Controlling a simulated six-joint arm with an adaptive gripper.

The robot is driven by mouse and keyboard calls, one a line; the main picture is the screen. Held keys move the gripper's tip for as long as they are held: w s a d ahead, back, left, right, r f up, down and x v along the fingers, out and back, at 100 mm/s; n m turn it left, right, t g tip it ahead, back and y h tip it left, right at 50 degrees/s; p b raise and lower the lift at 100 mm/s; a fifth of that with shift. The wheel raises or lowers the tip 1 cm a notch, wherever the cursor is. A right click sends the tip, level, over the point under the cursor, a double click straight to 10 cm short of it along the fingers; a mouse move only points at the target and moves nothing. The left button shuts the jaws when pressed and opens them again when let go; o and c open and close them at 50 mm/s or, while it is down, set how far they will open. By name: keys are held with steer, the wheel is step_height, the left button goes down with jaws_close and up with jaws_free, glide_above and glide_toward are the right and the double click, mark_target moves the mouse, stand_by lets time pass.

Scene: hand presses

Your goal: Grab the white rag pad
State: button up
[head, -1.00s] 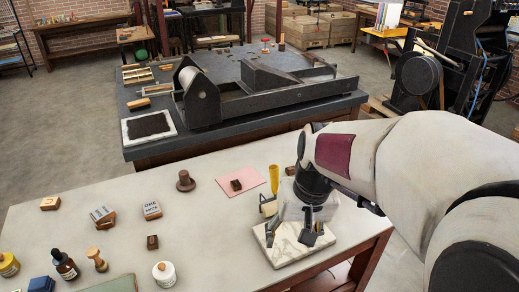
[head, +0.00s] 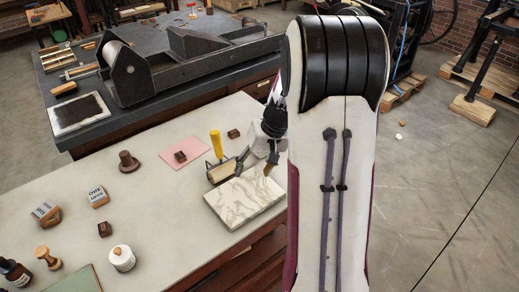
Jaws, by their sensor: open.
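A round white thing with a small tan knob (head: 122,258) stands at the front of the light table. It looks most like the white rag pad, but it is too small to tell for sure from a lidded jar. My gripper (head: 268,164) is far to its right, pointing down over the back right part of a white marble slab (head: 240,203). The jaws are open, and I see nothing held between them. My own arm hides part of the gripper and the table's right end.
A roller (head: 222,170) and a yellow cylinder (head: 216,144) stand close left of my gripper. A pink sheet (head: 185,152) carries a small dark block. Several stamps and a dark bottle (head: 15,272) surround the white thing. The table's middle is mostly clear.

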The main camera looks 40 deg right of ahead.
steer(key=shift+n+t+h, duration=0.3)
steer(key=shift+n+t, duration=0.3)
steer(key=shift+t, duration=0.3)
steer(key=w+d+f, duration=0.2)
steer(key=d, duration=0.1)
steer(key=w+d+f, duration=0.2)
steer(key=d, duration=0.1)
steer(key=w+d+f, duration=0.2)
steer(key=d, duration=0.2)
steer(key=shift+w+f, duration=0.25)
steer(key=shift+w, duration=0.1)
steer(key=w+d+r+n+t+h, duration=0.1)
steer(key=w+d+r+n, duration=0.1)
steer(key=w+d+n, duration=0.1)
steer(key=shift+w+d+r+n+t, duration=0.3)
steer(key=shift+w+d+n+t, duration=0.1)
steer(key=shift+w+d, duration=0.6)
steer(key=shift+w+a+f, duration=0.1)
steer(key=shift+w, duration=0.05)
steer(key=shift+x, duration=1.25)
steer(key=shift+x, duration=2.55)
steer(key=shift+f, duration=0.1)
